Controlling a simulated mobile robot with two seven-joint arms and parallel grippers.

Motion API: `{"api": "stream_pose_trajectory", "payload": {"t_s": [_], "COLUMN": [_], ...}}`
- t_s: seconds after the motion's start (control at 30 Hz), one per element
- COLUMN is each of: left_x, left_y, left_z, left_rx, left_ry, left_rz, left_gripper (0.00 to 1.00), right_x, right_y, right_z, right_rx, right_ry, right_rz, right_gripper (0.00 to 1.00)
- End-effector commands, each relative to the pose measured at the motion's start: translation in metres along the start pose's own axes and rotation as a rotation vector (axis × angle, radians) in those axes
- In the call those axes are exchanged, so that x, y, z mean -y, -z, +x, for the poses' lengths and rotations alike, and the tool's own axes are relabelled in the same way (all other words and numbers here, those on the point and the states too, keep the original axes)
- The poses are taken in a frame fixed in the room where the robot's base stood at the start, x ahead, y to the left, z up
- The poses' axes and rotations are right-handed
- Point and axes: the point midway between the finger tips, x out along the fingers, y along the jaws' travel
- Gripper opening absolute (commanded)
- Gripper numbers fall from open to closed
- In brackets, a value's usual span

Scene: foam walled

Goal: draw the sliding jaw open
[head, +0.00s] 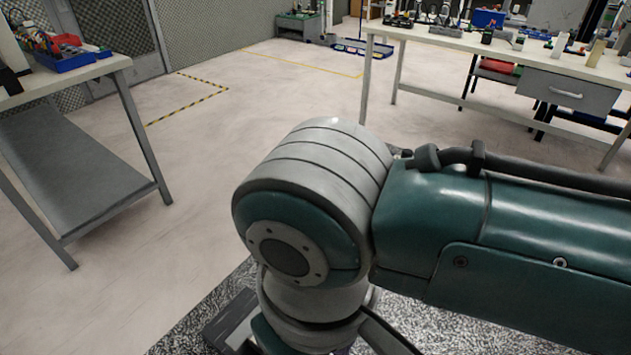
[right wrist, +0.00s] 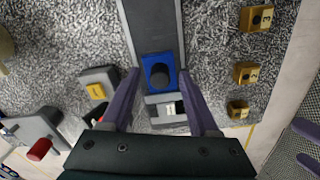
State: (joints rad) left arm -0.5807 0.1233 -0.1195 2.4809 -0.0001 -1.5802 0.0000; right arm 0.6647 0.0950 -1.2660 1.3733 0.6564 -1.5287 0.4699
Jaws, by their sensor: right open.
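In the right wrist view a blue block (right wrist: 158,73) with a dark round opening sits at the near end of a straight grey rail (right wrist: 152,25). A light grey stepped block (right wrist: 165,110) lies just below it in the picture. No label shows which part is the sliding jaw. My right gripper (right wrist: 159,75) is open, with one purple finger on each side of the blue block. I cannot tell whether the fingers touch it. In the head view my right arm hides the work area, and my left gripper is not seen.
Gold numbered blocks (right wrist: 246,72) stand right of the rail. A grey block with a yellow label (right wrist: 98,90) and a grey part with a red handle (right wrist: 39,150) are left. Benches stand at left (head: 60,85) and back right (head: 520,60) in the head view, with open floor between.

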Motion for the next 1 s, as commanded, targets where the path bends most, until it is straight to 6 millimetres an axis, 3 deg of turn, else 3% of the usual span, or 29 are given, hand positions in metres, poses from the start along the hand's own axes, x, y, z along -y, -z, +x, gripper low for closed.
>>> {"api": "stream_pose_trajectory", "payload": {"t_s": [0.1,0.63,1.0], "left_x": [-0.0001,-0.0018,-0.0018], "left_y": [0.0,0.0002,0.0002], "left_z": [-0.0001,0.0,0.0], "left_rx": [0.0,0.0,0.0], "left_ry": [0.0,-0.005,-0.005], "left_rz": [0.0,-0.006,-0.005], "left_gripper": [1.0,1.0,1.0], "right_x": [0.0003,0.0002,0.0002], "right_y": [-0.0001,-0.0001,-0.0001], "right_z": [-0.0003,-0.0005,-0.0006], "right_rx": [0.0,0.001,0.001], "right_ry": [0.0,0.0,0.0], "right_rz": [0.0,0.0,0.0], "right_gripper": [0.6,0.01,0.0]}}
